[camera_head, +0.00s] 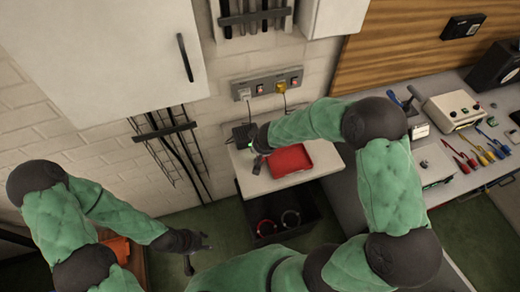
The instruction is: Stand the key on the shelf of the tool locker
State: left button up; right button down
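I cannot make out the key in this view. A white cabinet (100,50) with a dark vertical handle hangs on the wall at the upper left. It looks closed, and no shelf inside it shows. I cannot tell whether it is the tool locker. My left gripper (199,257) is low at the left, above the green floor, with its fingers apart and nothing seen between them. My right gripper (257,152) is over the white worktop by the left edge of the red tray. Its fingers are small and dark, so whether it holds something is unclear.
The red tray (291,160) lies on the white worktop (262,186), above a dark open bin (262,212) with ring-shaped items. A socket strip (267,84) is on the wall behind. A grey bench (455,155) at the right holds several screwdrivers and a control box (453,109).

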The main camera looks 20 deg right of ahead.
dwell(0.3)
jog(key=shift+f, duration=0.15)
jog(key=c, duration=0.9)
grip_release()
jog(key=shift+o, duration=0.2)
